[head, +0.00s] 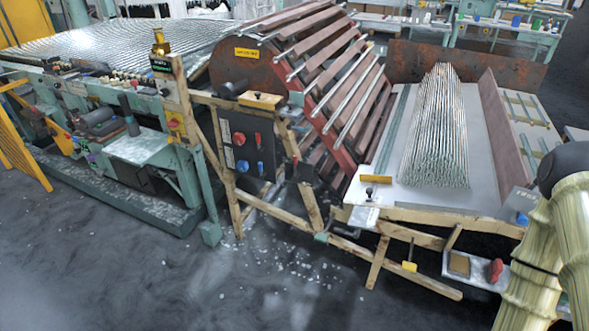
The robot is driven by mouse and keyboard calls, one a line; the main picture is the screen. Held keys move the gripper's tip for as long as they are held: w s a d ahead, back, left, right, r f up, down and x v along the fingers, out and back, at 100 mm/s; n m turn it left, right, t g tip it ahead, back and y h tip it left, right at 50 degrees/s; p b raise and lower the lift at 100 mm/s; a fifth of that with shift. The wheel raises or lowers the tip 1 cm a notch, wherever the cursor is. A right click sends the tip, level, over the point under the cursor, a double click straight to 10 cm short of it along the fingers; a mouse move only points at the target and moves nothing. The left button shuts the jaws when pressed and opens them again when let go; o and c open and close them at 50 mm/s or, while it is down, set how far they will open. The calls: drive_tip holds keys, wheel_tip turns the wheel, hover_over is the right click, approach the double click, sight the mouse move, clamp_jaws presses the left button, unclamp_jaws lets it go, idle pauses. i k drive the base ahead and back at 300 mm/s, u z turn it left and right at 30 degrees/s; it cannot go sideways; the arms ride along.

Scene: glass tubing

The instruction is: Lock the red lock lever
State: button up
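A dark control panel (247,148) hangs on the wooden frame below the slatted drum. It carries a round red knob (239,138), a narrow upright red piece (257,139) that looks like a lever, and a blue knob (243,166) below. Another red knob-like part (495,270) sits on a small light plate at the lower right. I cannot tell for sure which red part is the lock lever, nor whether any is locked. My cream, ribbed arm shows at the right edge, apart from the panel. My gripper is out of view.
The slatted drum (310,75) rises above the panel. A table (395,195) with a pile of glass tubes (438,130) stands to its right. A green machine (120,150) stands at left. Wooden braces cross under the table; floor in front is open, with scattered glass bits.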

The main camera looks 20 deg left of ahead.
sight(296, 173)
drive_tip(key=u, duration=0.55)
drive_tip(key=k, duration=0.65)
drive_tip(key=u, duration=0.9)
drive_tip(key=i, duration=1)
drive_tip(key=z, duration=0.3)
